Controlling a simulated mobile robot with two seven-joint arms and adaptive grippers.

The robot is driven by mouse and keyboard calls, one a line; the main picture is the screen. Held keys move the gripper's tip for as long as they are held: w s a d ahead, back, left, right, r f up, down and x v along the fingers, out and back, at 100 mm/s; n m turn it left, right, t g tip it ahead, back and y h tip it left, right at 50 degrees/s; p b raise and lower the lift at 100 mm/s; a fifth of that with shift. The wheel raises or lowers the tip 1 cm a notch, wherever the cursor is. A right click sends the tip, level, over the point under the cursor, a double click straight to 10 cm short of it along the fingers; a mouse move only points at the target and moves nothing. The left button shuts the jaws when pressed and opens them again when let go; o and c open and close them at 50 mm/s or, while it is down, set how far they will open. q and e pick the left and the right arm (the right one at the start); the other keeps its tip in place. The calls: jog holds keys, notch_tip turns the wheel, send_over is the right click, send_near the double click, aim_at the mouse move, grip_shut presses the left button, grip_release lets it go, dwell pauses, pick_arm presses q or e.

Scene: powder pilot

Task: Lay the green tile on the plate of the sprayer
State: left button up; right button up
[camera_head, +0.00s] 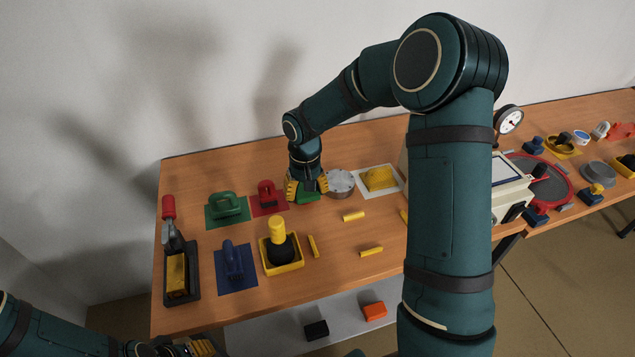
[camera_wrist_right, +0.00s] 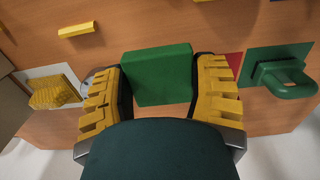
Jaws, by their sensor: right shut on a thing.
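My right gripper (camera_head: 307,186) reaches down over the back middle of the table. It is shut on the green tile (camera_head: 307,197), and in the wrist view the tile (camera_wrist_right: 157,73) spans between the yellow fingers. I cannot tell if the tile touches the table. A round grey metal piece (camera_head: 341,183) lies just right of the gripper; I cannot tell if it belongs to the sprayer. A cream machine (camera_head: 508,192) stands farther right, partly hidden by my right arm; I cannot clearly make out the sprayer's plate. My left gripper (camera_head: 193,349) shows only partly at the bottom edge.
Left of the tile, a green-handled tool (camera_head: 227,204) and a red one (camera_head: 266,194) sit on coloured mats. A yellow tray with a black and yellow tool (camera_head: 281,254) and a blue tool (camera_head: 234,260) stand in front. Yellow bars (camera_head: 371,251) lie in fairly open table space.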

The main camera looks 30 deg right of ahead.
send_over(308, 221)
notch_tip(308, 221, down, 5)
jog(key=shift+f+b, duration=0.1)
jog(key=shift+b, duration=0.3)
jog(key=shift+w+d+f+b, duration=0.1)
jog(key=shift+f+b, duration=0.2)
jog(key=shift+f, duration=1.95)
jog(key=shift+f, duration=0.15)
jog(key=o, duration=1.2)
